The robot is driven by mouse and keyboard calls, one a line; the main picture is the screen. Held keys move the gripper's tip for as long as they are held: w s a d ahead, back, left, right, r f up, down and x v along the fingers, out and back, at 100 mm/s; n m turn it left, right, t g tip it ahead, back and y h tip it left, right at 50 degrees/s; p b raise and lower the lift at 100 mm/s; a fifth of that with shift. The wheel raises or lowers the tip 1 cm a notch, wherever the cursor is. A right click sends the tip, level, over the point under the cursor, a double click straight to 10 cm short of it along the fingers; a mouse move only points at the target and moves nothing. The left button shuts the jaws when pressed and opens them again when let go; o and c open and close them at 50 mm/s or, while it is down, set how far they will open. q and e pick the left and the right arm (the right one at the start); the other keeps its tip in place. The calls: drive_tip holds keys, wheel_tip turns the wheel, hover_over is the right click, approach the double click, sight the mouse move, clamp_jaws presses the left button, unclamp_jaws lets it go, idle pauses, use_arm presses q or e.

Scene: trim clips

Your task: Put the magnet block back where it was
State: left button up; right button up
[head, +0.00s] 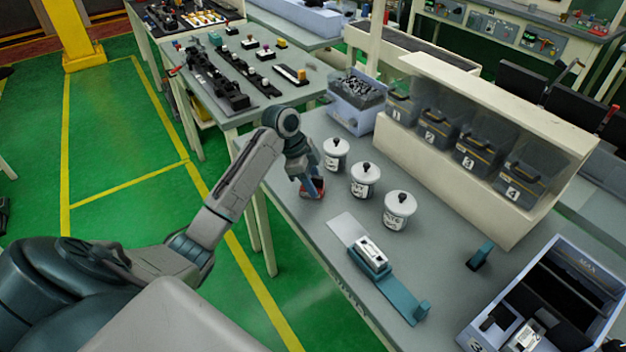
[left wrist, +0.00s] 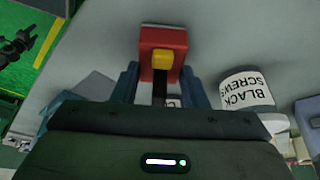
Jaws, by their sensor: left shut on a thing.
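The red magnet block (left wrist: 163,38) with a yellow part shows between my fingers in the left wrist view. In the head view the red block (head: 318,193) is at the tip of my left gripper (head: 311,186), at the left end of the grey table (head: 318,235). My left gripper (left wrist: 160,82) is shut on the block. The block is at or just above the tabletop; I cannot tell if it touches. A white lidded jar (head: 336,155) stands just right of the gripper. My right gripper is not in view.
Two more white jars (head: 365,180) (head: 399,210) stand in a row to the right. A teal fixture (head: 371,262) lies nearer the front edge. Numbered bins (head: 437,129) in a cream rack stand behind. A dark-lined open crate (head: 550,262) is at the right.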

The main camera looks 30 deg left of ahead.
use_arm(q)
drive_tip(key=o, duration=1.2)
drive_tip(key=b+v, duration=0.1)
drive_tip(key=v, duration=1.1)
drive_tip(key=shift+a+r, duration=0.1)
